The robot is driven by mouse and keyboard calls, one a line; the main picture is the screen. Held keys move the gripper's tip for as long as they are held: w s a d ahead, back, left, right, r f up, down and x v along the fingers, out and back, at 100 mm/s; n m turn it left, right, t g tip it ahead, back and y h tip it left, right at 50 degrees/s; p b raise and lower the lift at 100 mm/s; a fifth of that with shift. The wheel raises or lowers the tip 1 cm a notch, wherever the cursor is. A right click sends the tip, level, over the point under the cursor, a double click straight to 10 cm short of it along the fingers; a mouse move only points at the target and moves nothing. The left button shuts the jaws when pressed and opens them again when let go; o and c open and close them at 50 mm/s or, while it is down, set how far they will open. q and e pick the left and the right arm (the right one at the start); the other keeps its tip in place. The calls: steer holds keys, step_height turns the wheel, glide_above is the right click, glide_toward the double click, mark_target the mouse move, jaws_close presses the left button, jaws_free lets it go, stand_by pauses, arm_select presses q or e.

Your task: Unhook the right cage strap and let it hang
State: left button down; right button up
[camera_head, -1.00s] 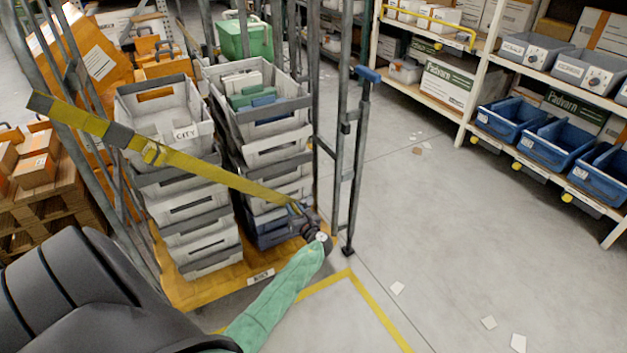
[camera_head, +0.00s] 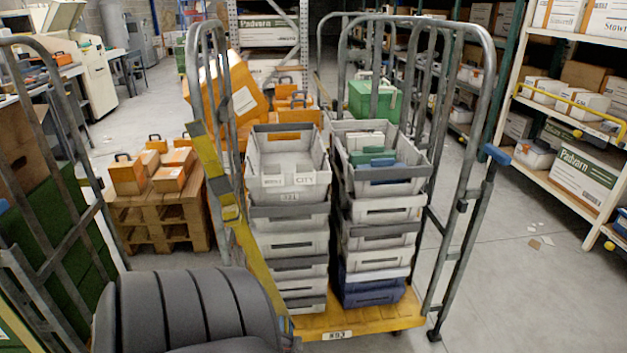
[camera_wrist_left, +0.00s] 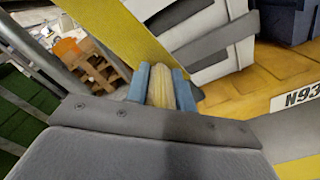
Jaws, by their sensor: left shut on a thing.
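The yellow strap (camera_head: 256,268) runs from the left post of the roll cage (camera_head: 484,84) steeply down to the cage's front left, with a buckle (camera_head: 232,212) partway. Its lower end goes out of sight behind my left arm. In the left wrist view the blue fingers of my left gripper (camera_wrist_left: 162,88) are shut on the strap's yellow end, and the strap (camera_wrist_left: 112,28) rises to the upper left. No strap crosses the cage's front. My right gripper is out of view.
Stacked grey crates (camera_head: 290,185) stand on the cage's yellow base (camera_head: 370,318). Another cage with green contents (camera_head: 50,250) stands at the left, close to my arm. A pallet (camera_head: 160,215) with orange boxes is behind.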

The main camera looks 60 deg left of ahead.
arm_select(q)
steer(key=s+a+f+m, duration=0.1)
steer(key=s+a, duration=0.2)
steer(key=s, duration=0.5)
steer(key=shift+a+f, duration=0.2)
steer(key=shift+f, duration=0.1)
steer(key=shift+s, duration=0.1)
